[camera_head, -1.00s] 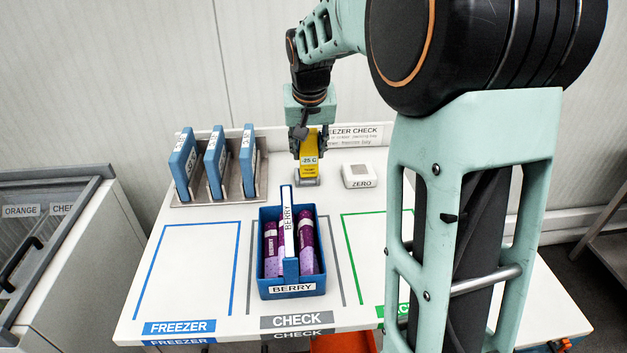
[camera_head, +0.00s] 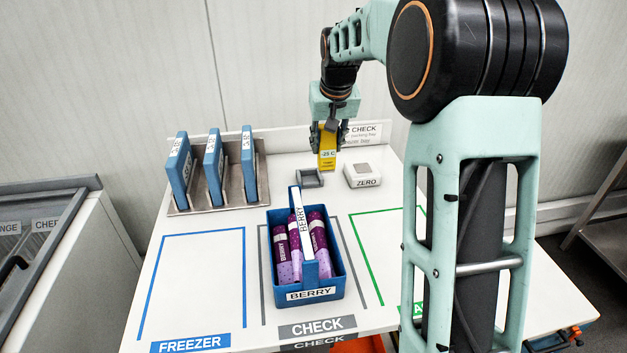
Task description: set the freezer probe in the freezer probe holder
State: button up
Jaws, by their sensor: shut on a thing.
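The yellow freezer probe (camera_head: 327,161), with a display that reads -25 C, is held upright in my gripper (camera_head: 328,139) at the back of the table. My gripper is shut on its upper part, and the fingers partly hide it. The freezer probe holder (camera_head: 310,179) looks to be the small grey open frame on the table, just left of and below the probe in the picture. The holder is empty. The probe appears raised and apart from it.
A white block marked ZERO (camera_head: 362,178) stands right of the probe. A blue BERRY carrier (camera_head: 315,285) with several purple lollies stands in front, on the CHECK area. A metal rack (camera_head: 262,190) with blue plates is at the left. The FREEZER outline (camera_head: 190,234) is bare.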

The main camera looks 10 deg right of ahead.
jog(key=shift+w+a+f+p, duration=0.35)
jog(key=shift+w+f+p, duration=0.4)
jog(key=shift+w+f, duration=1.5)
jog(key=shift+w+a+f+p, duration=0.4)
jog(key=shift+w+f+p, duration=0.35)
jog(key=shift+w+f, duration=1.45)
jog(key=shift+w+a+f+p, duration=0.35)
jog(key=shift+w+f+p, duration=0.4)
jog(key=shift+w+f, duration=1.5)
jog(key=shift+w+r, duration=0.2)
jog(key=shift+f, duration=0.2)
jog(key=o, duration=1.2)
jog(key=shift+o, duration=0.2)
jog(key=shift+r, duration=0.15)
